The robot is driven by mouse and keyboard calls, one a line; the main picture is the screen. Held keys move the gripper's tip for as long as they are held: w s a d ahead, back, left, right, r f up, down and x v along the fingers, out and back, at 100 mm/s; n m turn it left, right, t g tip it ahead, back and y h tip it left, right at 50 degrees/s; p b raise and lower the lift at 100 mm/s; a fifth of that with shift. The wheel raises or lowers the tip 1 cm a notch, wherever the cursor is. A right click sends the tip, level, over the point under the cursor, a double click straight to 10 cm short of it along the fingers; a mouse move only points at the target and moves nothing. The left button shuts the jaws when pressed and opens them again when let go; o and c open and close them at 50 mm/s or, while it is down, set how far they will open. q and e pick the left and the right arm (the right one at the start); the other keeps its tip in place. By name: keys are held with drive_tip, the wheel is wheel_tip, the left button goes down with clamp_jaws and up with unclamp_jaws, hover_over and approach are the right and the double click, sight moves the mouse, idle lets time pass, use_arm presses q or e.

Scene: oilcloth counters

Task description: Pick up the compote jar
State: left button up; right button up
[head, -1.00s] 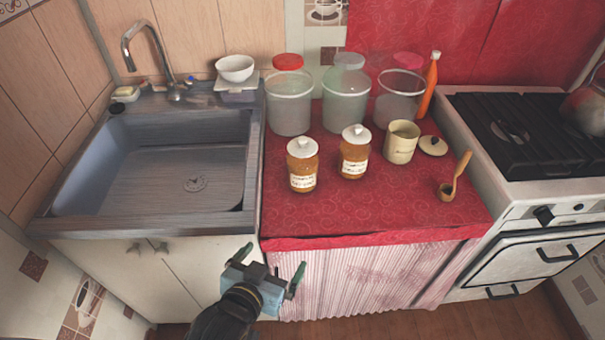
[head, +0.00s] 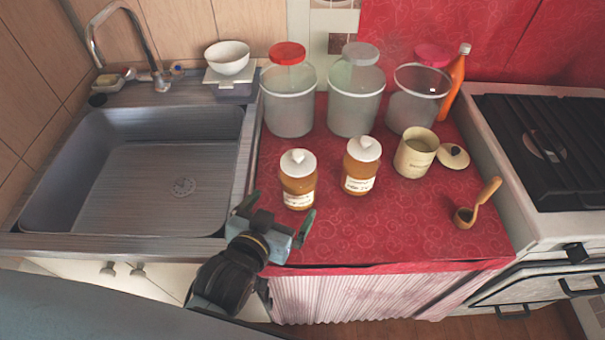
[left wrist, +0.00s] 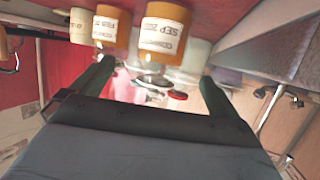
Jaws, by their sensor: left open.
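Two amber jars with white lids and white labels stand upright on the red oilcloth: a left jar (head: 298,181) and a right jar (head: 361,166). In the left wrist view, tilted nearly upside down, the nearer jar (left wrist: 158,31) has a label that seems to begin "COMPO", with "SEP" below; the other jar (left wrist: 111,25) has a partly readable label. My left gripper (head: 276,214) is open and empty, just in front of the left jar, apart from it. Its spread fingers (left wrist: 157,75) also show in the left wrist view. My right gripper is not in view.
Three large clear containers, including a red-lidded one (head: 289,103), stand behind the jars. A cream canister (head: 415,153), its lid (head: 453,157) and a wooden ladle (head: 477,205) are to the right. The sink (head: 135,165) is left, the stove (head: 550,150) right. The front oilcloth is clear.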

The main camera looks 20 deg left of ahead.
sight(292, 192)
use_arm(q)
drive_tip(key=b+x, duration=0.1)
drive_tip(key=x, duration=0.4)
drive_tip(key=shift+w+f, duration=0.2)
drive_tip(key=shift+w, duration=0.05)
drive_tip(key=shift+x, duration=0.75)
drive_tip(key=x, duration=0.2)
drive_tip(key=b+x, duration=0.1)
drive_tip(key=x, duration=0.1)
drive_tip(key=shift+w+a+f, duration=0.1)
drive_tip(key=shift+a+f, duration=0.05)
drive_tip(key=shift+a, duration=0.2)
drive_tip(key=shift+c, duration=1.3)
drive_tip(key=c, duration=1.2)
drive_tip(key=shift+w, duration=0.1)
drive_tip(key=shift+c, duration=0.4)
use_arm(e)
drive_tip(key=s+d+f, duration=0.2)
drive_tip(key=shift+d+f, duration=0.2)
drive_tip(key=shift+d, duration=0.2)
